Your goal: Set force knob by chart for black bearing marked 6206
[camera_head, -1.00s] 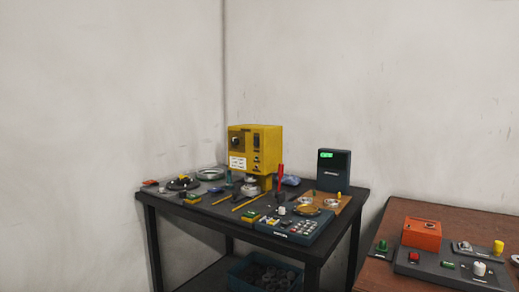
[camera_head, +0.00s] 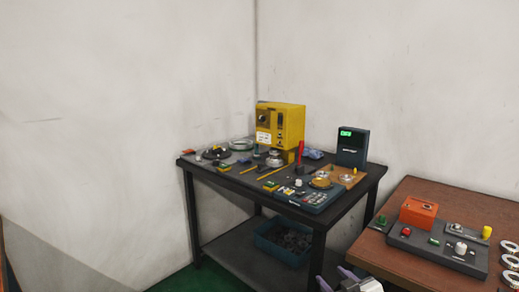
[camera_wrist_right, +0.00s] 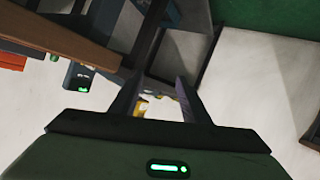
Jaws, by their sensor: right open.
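A yellow machine (camera_head: 280,125) stands at the back of the dark table in the head view. A dark round knob (camera_head: 263,117) is on its front, with a white label (camera_head: 263,137) below; the label's text is too small to read. A dark round piece (camera_head: 215,152) lies at the table's left, and a pale ring (camera_head: 241,144) lies beside it. No 6206 marking is legible. My right gripper (camera_head: 342,280) shows at the bottom edge, well short of both tables. Its open fingers (camera_wrist_right: 155,98) are empty in the right wrist view. My left gripper is out of view.
The dark table (camera_head: 235,181) carries a keypad panel (camera_head: 310,200), a wooden tray (camera_head: 352,181) and a display box with a green screen (camera_head: 352,148). A blue bin (camera_head: 283,243) sits on its lower shelf. A brown table (camera_head: 440,204) at right holds an orange box (camera_head: 418,213).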

